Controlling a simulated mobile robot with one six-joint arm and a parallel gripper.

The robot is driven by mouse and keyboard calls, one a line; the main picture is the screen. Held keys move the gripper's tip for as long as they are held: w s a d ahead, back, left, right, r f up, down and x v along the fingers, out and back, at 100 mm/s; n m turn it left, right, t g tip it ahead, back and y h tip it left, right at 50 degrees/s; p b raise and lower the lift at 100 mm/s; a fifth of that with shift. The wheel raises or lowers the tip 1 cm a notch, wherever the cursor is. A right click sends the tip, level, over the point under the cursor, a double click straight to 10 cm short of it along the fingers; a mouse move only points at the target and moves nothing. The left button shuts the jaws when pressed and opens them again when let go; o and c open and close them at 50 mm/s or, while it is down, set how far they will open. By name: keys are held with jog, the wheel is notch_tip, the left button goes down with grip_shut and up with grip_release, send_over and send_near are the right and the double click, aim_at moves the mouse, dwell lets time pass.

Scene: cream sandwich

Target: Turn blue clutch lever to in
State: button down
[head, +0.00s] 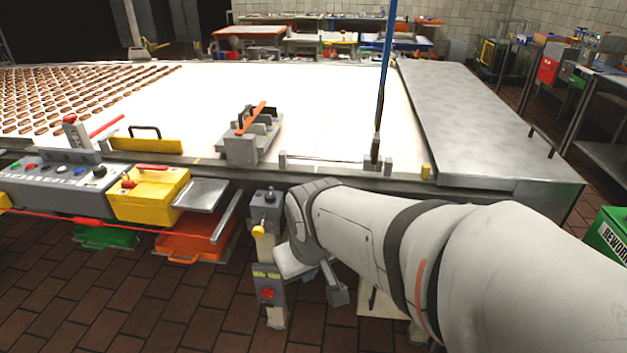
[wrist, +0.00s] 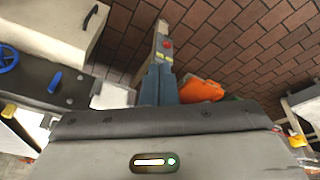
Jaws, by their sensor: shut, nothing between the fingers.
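My gripper (wrist: 159,70) shows in the wrist view as two blue-grey fingers closed together with nothing between them. In the head view its fingers are not clearly visible beside my wrist. In the wrist view a short dark-blue bar (wrist: 55,82) stands on a grey housing (wrist: 76,101), left of my fingers and apart from them. A blue handwheel (wrist: 8,58) is farther left. In the head view a tall blue rod (head: 386,62) rises from the conveyor's near edge. No label shows which blue part is the clutch lever, and no in mark is readable.
A post with a red button (head: 268,293) stands by my wrist, below a yellow knob (head: 258,231). A yellow box (head: 150,193), control panel (head: 50,190) and orange tray (head: 190,248) are to the left. The conveyor (head: 330,110) lies beyond. Brown tiled floor is open at lower left.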

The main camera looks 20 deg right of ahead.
jog(key=w+d+f+n+t+h+b, duration=0.2)
jog(key=w+d+f+n+t+b, duration=0.3)
jog(key=w+d+f, duration=0.5)
jog(key=w+d+f+n+t+b, duration=0.2)
jog(key=d+f+n+t+b, duration=0.15)
jog(key=d, duration=0.25)
jog(key=w+d+f+n+t+h+b, duration=0.1)
jog(key=w+d+f+n+t+b, duration=0.15)
jog(key=d+f+b, duration=0.35)
jog(key=w+d+f+n+t+b, duration=0.1)
jog(key=w+d+n+t+b, duration=0.2)
jog(key=d, duration=0.4)
jog(key=shift+n, duration=0.4)
jog(key=w, duration=0.2)
jog(key=w+d, duration=0.1)
jog(key=w, duration=0.4)
jog(key=shift+w+d+f, duration=0.15)
jog(key=shift+d, duration=0.15)
jog(key=d, duration=0.1)
jog(key=s+d, duration=0.1)
jog(key=d, duration=0.1)
jog(key=shift+s, duration=0.1)
jog(key=shift+s+d, duration=0.2)
jog(key=shift+d, duration=0.15)
